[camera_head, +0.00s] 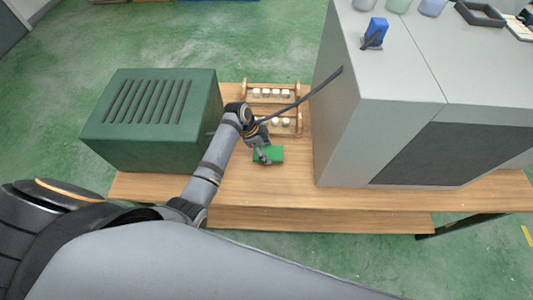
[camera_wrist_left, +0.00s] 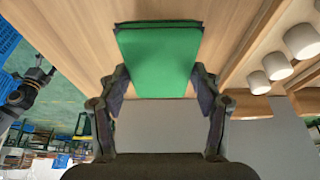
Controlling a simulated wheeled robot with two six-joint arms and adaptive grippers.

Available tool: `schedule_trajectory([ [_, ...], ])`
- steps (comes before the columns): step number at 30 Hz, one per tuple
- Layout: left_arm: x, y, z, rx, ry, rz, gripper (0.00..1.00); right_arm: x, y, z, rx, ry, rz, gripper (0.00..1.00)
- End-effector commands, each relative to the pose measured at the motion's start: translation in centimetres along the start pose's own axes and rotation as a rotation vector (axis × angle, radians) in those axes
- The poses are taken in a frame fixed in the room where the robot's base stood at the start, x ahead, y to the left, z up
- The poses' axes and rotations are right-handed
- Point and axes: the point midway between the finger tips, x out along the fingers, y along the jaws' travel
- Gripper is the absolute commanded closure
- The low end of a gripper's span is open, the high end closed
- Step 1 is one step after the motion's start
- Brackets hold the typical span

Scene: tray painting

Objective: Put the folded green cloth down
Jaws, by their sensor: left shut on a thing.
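The folded green cloth (camera_head: 270,154) is at the middle of the wooden table (camera_head: 240,190) in the head view. In the left wrist view the green cloth (camera_wrist_left: 158,62) sits between the two fingers of my left gripper (camera_wrist_left: 160,95). My left gripper (camera_head: 262,154) is shut on the cloth, which is at or just above the tabletop; I cannot tell if it touches. My right gripper is not in view.
A green vented box (camera_head: 150,120) stands left of the cloth and a large grey cabinet (camera_head: 375,110) right. Behind is a wooden rack (camera_head: 270,100) with several white cylinders. A blue object (camera_head: 376,31) is on the cabinet. Bare table lies in front.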

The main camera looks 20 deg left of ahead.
Motion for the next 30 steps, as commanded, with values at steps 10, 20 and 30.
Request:
schedule_trajectory([
  [10, 3.2, -0.3, 1.3, -0.001, -0.001, -0.001, 0.69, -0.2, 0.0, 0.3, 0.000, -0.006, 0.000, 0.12],
  [20, 3.6, -0.3, 1.4, -0.001, -0.001, 0.000, 0.34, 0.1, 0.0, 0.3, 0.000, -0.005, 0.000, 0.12],
  [30, 3.5, -0.3, 1.4, -0.001, -0.001, 0.000, 0.12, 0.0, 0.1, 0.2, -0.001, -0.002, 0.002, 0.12],
])
